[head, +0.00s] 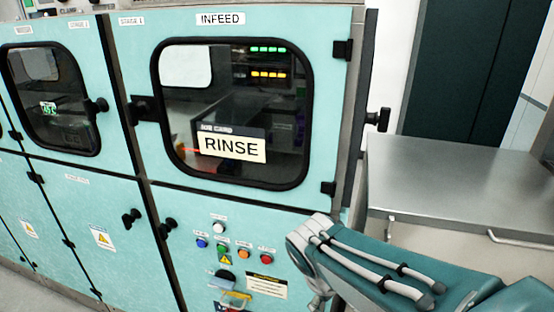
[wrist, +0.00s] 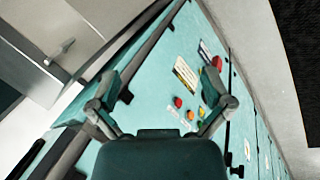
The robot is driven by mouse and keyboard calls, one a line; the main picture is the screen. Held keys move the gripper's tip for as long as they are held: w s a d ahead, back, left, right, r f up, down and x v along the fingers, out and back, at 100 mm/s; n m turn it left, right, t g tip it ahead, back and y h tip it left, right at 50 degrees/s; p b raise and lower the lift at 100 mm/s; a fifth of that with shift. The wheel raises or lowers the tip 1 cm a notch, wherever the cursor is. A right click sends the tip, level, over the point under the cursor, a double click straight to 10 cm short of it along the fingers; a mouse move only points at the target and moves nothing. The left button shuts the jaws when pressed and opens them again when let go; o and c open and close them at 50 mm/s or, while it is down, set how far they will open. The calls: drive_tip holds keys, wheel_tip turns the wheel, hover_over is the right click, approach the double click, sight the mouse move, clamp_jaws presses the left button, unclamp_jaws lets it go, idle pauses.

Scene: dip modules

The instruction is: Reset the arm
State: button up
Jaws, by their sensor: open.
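My gripper (wrist: 160,86) shows at the bottom of the wrist view, its two fingers spread wide with nothing between them. Beyond it the teal machine panel appears tilted, with the coloured buttons (wrist: 184,108) near the right finger. In the head view my arm reaches in from the lower right, in front of the machine's right lower panel. I cannot make out the fingers there. Whether the gripper touches the panel cannot be told.
The teal machine's INFEED door (head: 238,115) is closed and bears a RINSE sign (head: 232,146). Coloured buttons (head: 222,248) sit below it. A metal table (head: 455,180) stands to the right, beside a dark door (head: 465,70). Door knobs (head: 378,120) stick out from the machine.

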drive_tip(key=s+d+r+m+t+y, duration=0.3)
drive_tip(key=s+d+r+m, duration=0.1)
drive_tip(key=s, duration=0.4)
drive_tip(key=r+m, duration=0.1)
drive_tip(key=m, duration=0.1)
drive_tip(key=shift+s+d+r+m, duration=0.35)
drive_tip(key=shift+s+d+m, duration=0.05)
idle(2.8)
